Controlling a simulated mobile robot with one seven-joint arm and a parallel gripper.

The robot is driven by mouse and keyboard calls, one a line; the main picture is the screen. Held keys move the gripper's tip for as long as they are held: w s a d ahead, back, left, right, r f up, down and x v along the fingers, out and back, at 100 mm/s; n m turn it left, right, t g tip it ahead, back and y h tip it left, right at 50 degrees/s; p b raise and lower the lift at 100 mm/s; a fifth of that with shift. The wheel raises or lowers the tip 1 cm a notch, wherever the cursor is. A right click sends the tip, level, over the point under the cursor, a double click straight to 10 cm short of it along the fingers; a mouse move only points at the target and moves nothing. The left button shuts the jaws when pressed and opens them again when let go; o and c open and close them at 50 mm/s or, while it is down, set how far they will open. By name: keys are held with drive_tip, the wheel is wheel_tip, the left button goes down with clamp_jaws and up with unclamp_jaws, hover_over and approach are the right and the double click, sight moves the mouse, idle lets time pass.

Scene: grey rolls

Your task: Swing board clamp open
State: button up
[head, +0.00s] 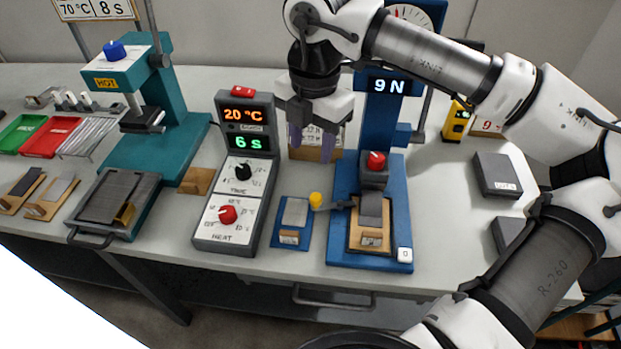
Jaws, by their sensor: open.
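A blue test stand (343,235) with a "9 N" readout stands right of centre in the head view. A tan board (369,240) with a grey strip (371,206) lies on its base. A dark clamp lever (339,204) with a yellow knob (316,199) sticks out to the left at the board's far end. Whether the clamp presses on the board is hard to tell. My gripper (316,145) points down, open and empty, with its purple fingers apart. In the picture it is above the yellow knob, not touching it.
A red-knobbed block (375,170) sits on the stand just right of the lever. A small blue plate (291,222) lies left of it, beside a control box (236,180). A teal press (170,130) stands further left. Grey blocks (497,175) lie at right.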

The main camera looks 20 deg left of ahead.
sight(316, 197)
drive_tip(key=f, duration=0.4)
drive_tip(key=f+p, duration=0.1)
drive_tip(key=f, duration=0.4)
drive_tip(key=f+p, duration=0.1)
drive_tip(key=f, duration=0.3)
drive_tip(key=shift+w+d+f, duration=0.3)
drive_tip(key=shift+d+f, duration=0.05)
clamp_jaws()
